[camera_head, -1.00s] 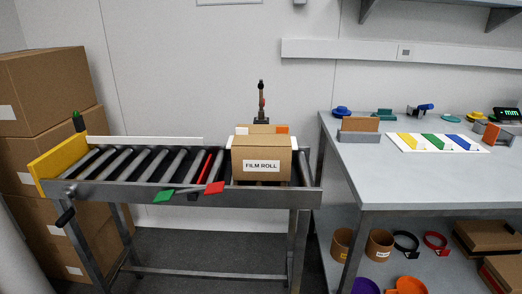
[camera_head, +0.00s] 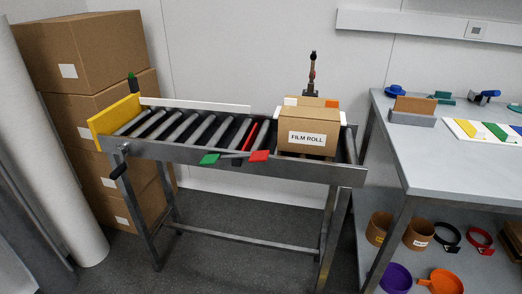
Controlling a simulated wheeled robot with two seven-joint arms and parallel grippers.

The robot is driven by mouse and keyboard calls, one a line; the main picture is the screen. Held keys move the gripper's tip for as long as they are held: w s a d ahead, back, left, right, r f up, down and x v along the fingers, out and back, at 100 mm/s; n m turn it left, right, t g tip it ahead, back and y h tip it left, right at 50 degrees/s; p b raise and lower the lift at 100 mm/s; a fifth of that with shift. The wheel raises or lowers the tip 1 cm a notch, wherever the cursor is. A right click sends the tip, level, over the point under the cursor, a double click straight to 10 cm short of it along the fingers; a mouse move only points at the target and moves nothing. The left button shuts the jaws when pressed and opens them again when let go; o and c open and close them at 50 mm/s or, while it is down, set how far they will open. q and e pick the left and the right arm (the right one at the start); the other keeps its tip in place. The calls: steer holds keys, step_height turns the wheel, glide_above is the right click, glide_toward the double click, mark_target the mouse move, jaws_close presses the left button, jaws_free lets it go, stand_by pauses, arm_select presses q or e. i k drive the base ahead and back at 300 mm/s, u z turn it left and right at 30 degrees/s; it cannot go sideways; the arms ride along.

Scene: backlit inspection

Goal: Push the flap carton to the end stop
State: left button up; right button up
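A brown carton (camera_head: 307,132) labelled "FILM ROLL" sits on the right end of a roller conveyor (camera_head: 232,160) in the head view. Its top looks closed. A yellow board (camera_head: 113,118) stands upright across the conveyor's left end, like an end stop. Several bare grey rollers and one red roller (camera_head: 249,136) lie between the carton and the board. Neither of my grippers is in view.
A white strip (camera_head: 205,105) runs along the back. Stacked cartons (camera_head: 85,55) stand left, a workbench (camera_head: 440,155) right. Floor in front is clear.

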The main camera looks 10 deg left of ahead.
mark_target(301, 135)
steer(key=u, duration=0.4)
steer(key=i, duration=0.9)
steer(key=z, duration=0.45)
